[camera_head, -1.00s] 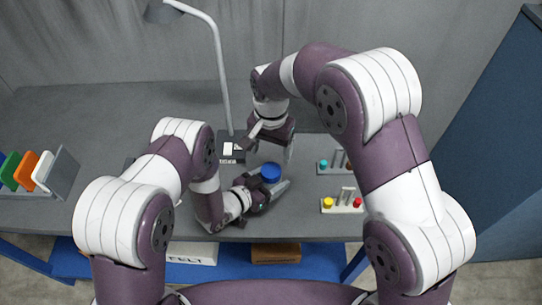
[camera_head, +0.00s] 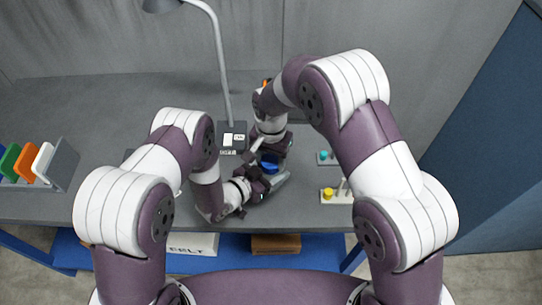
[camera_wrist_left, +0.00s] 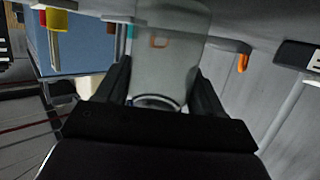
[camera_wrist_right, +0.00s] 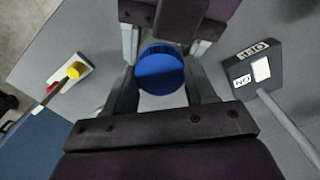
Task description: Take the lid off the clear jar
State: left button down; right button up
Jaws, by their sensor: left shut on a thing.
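The clear jar (camera_wrist_left: 165,65) is between the fingers of my left gripper (camera_wrist_left: 160,95), which is shut on its body. Its round blue lid (camera_wrist_right: 161,69) is on top, seen from above in the right wrist view. In the head view the lid (camera_head: 269,164) shows partly, under my right gripper (camera_head: 272,153). My right gripper (camera_wrist_right: 163,92) points down over the jar with its fingers apart on either side of the lid. A gap shows at the right-hand finger. My left gripper (camera_head: 274,181) lies low over the table beside the jar.
A lamp (camera_head: 231,135) with a dark labelled base stands just behind and left of the jar. A rack of coloured plates (camera_head: 40,165) is at the far left. The table's middle left is clear.

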aim_at(271, 161)
jog(key=n, duration=0.3)
jog(key=shift+r, duration=0.25)
dwell(0.5)
jog(key=shift+r, duration=0.9)
notch_tip(271, 161, up, 4)
pick_arm(q)
jog(key=shift+c, duration=0.3)
grip_release()
